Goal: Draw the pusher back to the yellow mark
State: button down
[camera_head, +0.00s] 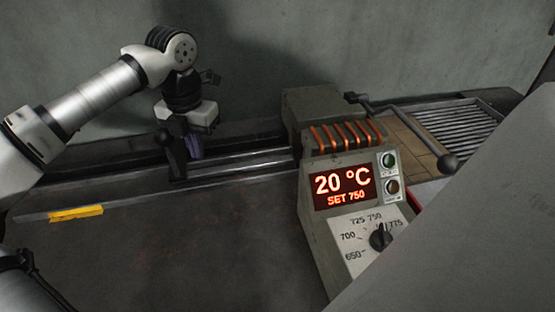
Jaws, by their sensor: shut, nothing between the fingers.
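The yellow mark (77,213) is a short flat strip at the left, on the edge of the dark bench. My gripper (179,172) points down over the rails, to the right of the mark. Its dark fingers look closed, and I see nothing held between them. A small purple-blue piece (195,146) shows just right of the fingers; I cannot tell whether it belongs to the pusher or to my gripper. Metal rails (245,162) run from there right to the furnace. I cannot clearly make out the pusher.
The grey furnace (308,102) with orange coils stands right of the rails. Its control box (333,224) reads 20 °C, SET 750. A roller rack (455,122) lies beyond. The bench (190,240) in front is clear.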

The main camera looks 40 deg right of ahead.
jog(key=w+a+p, duration=0.1)
jog(key=w+a, duration=0.4)
jog(key=a, duration=0.6)
jog(key=w+a, duration=0.5)
jog(key=a, duration=0.5)
notch_tip(320, 180, up, 13)
jog(key=s+d+p, duration=0.1)
jog(key=d+p, duration=0.1)
jog(key=p, duration=0.6)
jog(key=shift+f+p, duration=0.15)
jog(key=shift+p, duration=0.25)
jog(key=shift+d, duration=0.1)
dwell(0.5)
